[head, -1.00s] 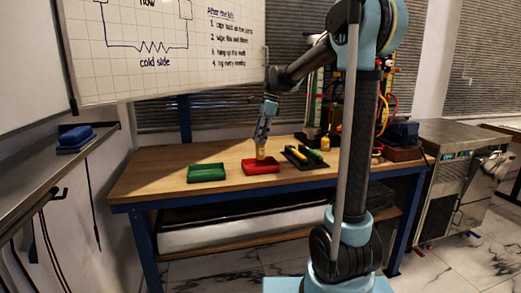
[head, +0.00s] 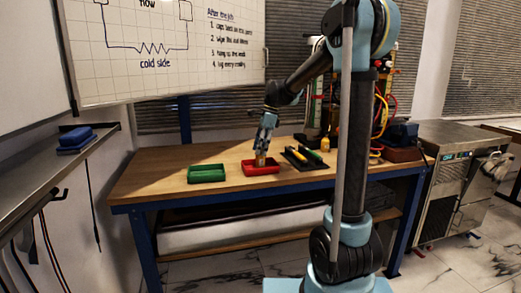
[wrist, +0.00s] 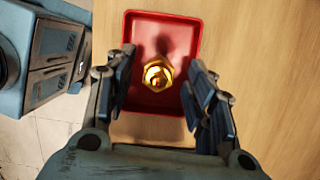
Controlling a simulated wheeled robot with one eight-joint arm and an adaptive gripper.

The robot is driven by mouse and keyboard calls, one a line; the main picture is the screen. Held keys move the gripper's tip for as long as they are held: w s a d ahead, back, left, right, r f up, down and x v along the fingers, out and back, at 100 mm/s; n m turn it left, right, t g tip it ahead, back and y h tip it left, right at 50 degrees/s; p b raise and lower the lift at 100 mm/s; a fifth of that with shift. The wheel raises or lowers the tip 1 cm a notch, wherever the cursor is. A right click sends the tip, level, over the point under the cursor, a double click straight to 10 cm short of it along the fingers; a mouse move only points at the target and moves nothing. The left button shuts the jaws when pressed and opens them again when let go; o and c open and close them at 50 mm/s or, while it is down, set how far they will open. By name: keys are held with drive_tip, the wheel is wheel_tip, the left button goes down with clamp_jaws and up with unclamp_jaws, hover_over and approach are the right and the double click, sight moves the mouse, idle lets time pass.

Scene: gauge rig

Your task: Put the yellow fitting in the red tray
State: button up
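The yellow fitting (wrist: 157,74), a brass-gold hex piece with a round opening, stands inside the red tray (wrist: 185,25) in the wrist view, apart from the tray's side walls. My gripper (wrist: 160,85) is open, with one finger on each side of the fitting and a visible gap to each. In the head view, my gripper (head: 265,146) points down just above the red tray (head: 262,171). The fitting (head: 261,160) shows small below the fingertips there. Its base is hard to make out behind the tray's front wall.
A green tray (head: 207,173) is to the left on the wooden table (head: 160,180). A dark tray (head: 306,164) with yellow and green pen-like items is to the right. A rig with hoses stands behind, and a small yellow item (head: 325,143) is near it.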

drive_tip(key=shift+r, duration=0.1)
drive_tip(key=v, duration=1.2)
drive_tip(key=s+d+f+n+t+h, duration=0.1)
drive_tip(key=s+d+f+n, duration=0.4)
drive_tip(key=s+f, duration=0.3)
drive_tip(key=s+d+f+n+t+h, duration=0.1)
drive_tip(key=s+d+f+n, duration=0.4)
drive_tip(key=s, duration=0.9)
drive_tip(key=s+d+f+n+t+h, duration=0.1)
drive_tip(key=s+d+f+n, duration=0.5)
drive_tip(key=s+f, duration=0.6)
drive_tip(key=d+f, duration=0.1)
drive_tip(key=d, duration=0.1)
drive_tip(key=shift+d, duration=0.3)
drive_tip(key=shift+f, duration=0.1)
